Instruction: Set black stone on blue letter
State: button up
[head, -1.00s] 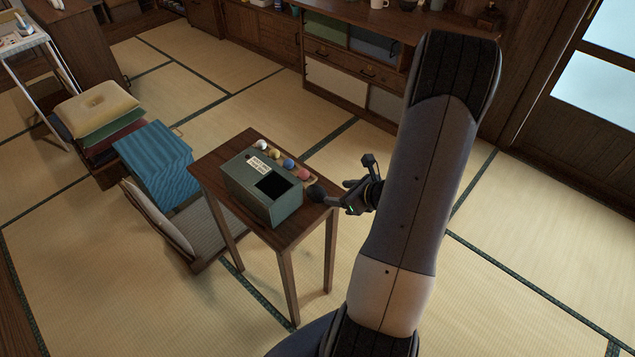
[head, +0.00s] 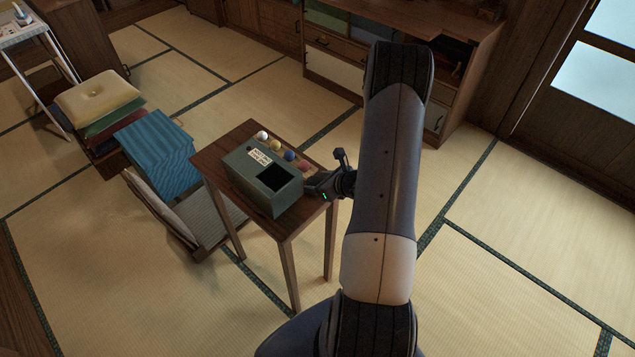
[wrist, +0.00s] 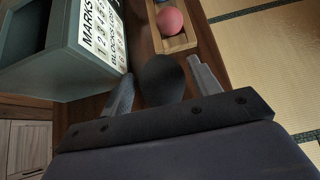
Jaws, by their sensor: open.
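A dark, rounded object that looks like the black stone (wrist: 162,80) lies on the small wooden table in the wrist view, between my two gripper fingers. My gripper (wrist: 160,70) is open, with one finger on each side of the stone; I cannot tell whether they touch it. In the head view my gripper (head: 313,184) is low at the table's right edge, beside the grey-green box, and hides the stone. I make out no blue letter in either view.
The grey-green box (head: 250,180) with a dark opening and white label stands on the wooden table (head: 213,160). A wooden tray (wrist: 180,42) holds balls, including a pink-red ball (wrist: 170,20) close ahead of the stone.

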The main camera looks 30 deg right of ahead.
aim_at(317, 181)
jog(key=shift+w+a+f, duration=0.15)
jog(key=shift+w+f, duration=0.15)
jog(key=shift+w, duration=0.05)
jog(key=shift+c, duration=0.5)
grip_shut()
jog(key=shift+r, duration=0.1)
notch_tip(317, 181, up, 18)
jog(key=w+a+r, duration=0.1)
jog(key=w+a, duration=0.1)
jog(key=a, duration=0.6)
jog(key=w+a+r, duration=0.1)
jog(key=a+r, duration=0.1)
jog(key=a, duration=0.6)
jog(key=shift+w+a+r, duration=0.3)
jog(key=shift+w+a, duration=0.05)
jog(key=shift+w, duration=0.05)
